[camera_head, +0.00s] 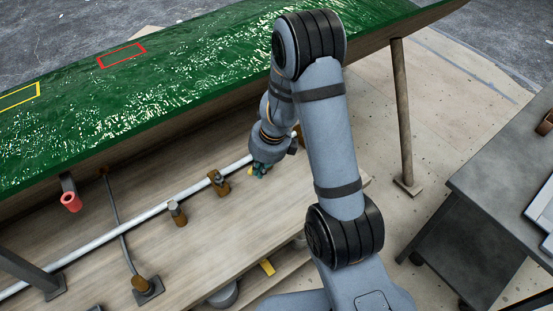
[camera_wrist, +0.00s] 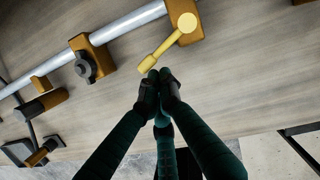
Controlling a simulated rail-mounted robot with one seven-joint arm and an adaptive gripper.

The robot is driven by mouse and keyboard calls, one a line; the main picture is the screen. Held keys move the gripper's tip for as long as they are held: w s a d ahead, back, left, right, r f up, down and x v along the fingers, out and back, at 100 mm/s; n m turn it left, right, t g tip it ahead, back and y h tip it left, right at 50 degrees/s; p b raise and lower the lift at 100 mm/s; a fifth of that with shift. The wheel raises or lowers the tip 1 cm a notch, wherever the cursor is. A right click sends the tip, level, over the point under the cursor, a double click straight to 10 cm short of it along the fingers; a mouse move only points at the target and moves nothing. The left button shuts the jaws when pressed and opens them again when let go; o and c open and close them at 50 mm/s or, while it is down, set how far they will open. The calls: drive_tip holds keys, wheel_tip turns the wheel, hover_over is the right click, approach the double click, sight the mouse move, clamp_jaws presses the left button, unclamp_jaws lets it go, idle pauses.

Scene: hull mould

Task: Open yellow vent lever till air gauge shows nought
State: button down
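The yellow vent lever (camera_wrist: 168,42) shows in the wrist view, with a round pivot cap on a brass block (camera_wrist: 190,36) on the silver pipe. Its handle slants down and left, its end just beyond my fingertips. My gripper (camera_wrist: 159,76) has its dark fingertips close together beside the handle end. I cannot tell whether they touch it, and I see nothing between them. In the head view my gripper (camera_head: 261,169) is low over the plank bench, with a bit of yellow beside it; my arm hides part of this area. I cannot make out an air gauge face.
The silver pipe (camera_head: 130,225) runs along the wooden bench (camera_head: 200,250). A brass fitting with a dark knob (camera_wrist: 85,67) is left of the lever. The green hull mould (camera_head: 150,90) overhangs behind. A grey cart (camera_head: 500,180) stands at the right.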

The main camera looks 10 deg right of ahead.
drive_tip(key=shift+w+a, duration=0.1)
drive_tip(key=shift+a, duration=0.2)
idle(0.6)
drive_tip(key=shift+w+d+p, duration=0.45)
drive_tip(key=shift+w+p, duration=0.15)
drive_tip(key=shift+w, duration=0.05)
drive_tip(key=shift+s+d+f+b, duration=0.15)
drive_tip(key=shift+s+d+b, duration=0.1)
drive_tip(key=shift+b, duration=0.15)
drive_tip(key=shift+s+d+f+b, duration=0.15)
drive_tip(key=shift+s+d+b, duration=0.8)
drive_tip(key=shift+b, duration=0.15)
drive_tip(key=p+v, duration=0.7)
drive_tip(key=v, duration=0.3)
drive_tip(key=shift+s+r, duration=0.3)
drive_tip(key=shift+s, duration=0.05)
drive_tip(key=shift+d, duration=0.1)
